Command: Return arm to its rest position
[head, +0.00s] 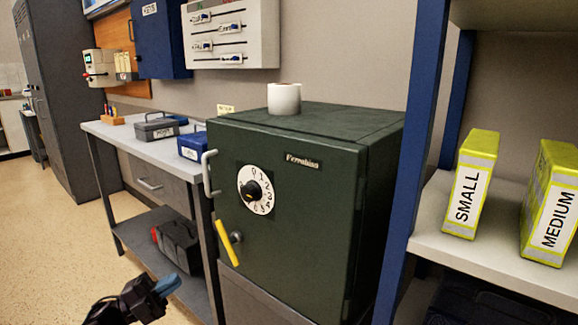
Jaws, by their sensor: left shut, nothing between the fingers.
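My left gripper (162,289) shows at the bottom left of the head view, with blue fingertips closed together and nothing between them. It is in front of the lower shelf of the grey table and to the left of the green safe (290,200), apart from both. The safe door is shut, with a white dial (256,190), a grey handle and a yellow lever (227,243) on its front. My right gripper is not in the view.
A blue shelf unit (412,150) holds yellow boxes marked SMALL (470,185) and MEDIUM (550,205) at right. A white roll (284,99) stands on the safe. The grey table (125,135) carries small cash boxes. Open floor (50,260) lies at left.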

